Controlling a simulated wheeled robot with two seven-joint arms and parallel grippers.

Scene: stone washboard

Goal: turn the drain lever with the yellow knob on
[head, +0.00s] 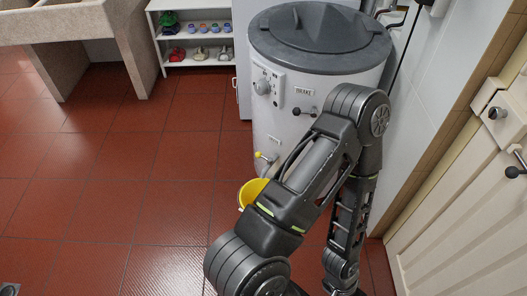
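The drain lever with its yellow knob (259,155) sticks out low on the front of a pale round washing machine (275,118). A small label, too small to read surely, sits just above it. The lever is small, and its exact angle is hard to tell. A yellow bucket (249,194) stands on the floor below the lever, partly hidden by my arm. My arm rises from the bottom middle, bends in front of the machine and goes down again. Neither of my grippers shows in the head view.
The machine has a dark grey lid (318,27), a dial (262,87) and a black-knobbed brake lever (303,112). A white shelf (197,63) with shoes and a stone basin (62,22) stand behind left. A cream door (470,225) is at right. Red tiled floor at left is clear.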

